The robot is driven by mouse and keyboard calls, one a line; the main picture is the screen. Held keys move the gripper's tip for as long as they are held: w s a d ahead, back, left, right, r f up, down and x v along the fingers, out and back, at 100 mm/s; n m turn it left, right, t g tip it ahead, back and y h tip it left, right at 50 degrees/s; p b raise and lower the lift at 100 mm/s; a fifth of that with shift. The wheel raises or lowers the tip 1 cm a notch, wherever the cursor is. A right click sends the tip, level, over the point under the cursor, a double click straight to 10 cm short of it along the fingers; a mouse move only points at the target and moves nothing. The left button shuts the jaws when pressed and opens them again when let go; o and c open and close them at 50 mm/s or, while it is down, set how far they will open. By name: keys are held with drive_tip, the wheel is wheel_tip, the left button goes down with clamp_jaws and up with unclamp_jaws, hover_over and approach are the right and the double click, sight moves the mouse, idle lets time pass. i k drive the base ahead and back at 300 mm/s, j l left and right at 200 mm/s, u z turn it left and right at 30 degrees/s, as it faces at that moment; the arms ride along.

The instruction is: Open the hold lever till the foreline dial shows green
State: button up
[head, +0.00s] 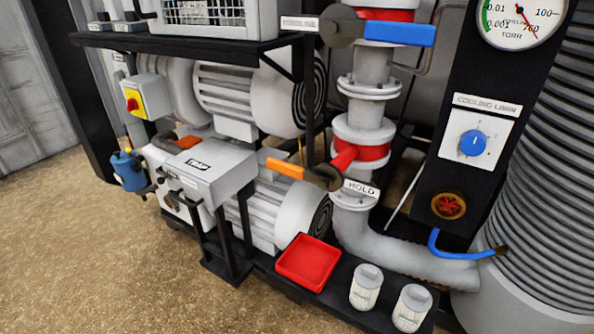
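The hold lever (285,168) has an orange handle pointing left from a dark hub (322,178), beside a "HOLD" label (361,189). A red stem joins the hub to a red-banded valve (362,146) on the vertical grey pipe. A dial marked TORR (520,16) is at the top right, cut off by the frame's upper edge. Its needle points down right, near 760, away from the green band at its left. The small print on its face is too blurred to read surely. My gripper is not in view.
A blue lever (395,33) sits higher on the pipe. The black panel holds a blue knob (473,143) and a red knob (449,206); a blue handle (459,250) is below. A red tray (308,261) and two jars (365,287) sit on the low shelf. Floor at left is clear.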

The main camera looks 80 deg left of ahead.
sight(287, 169)
drive_tip(key=u, duration=2.65)
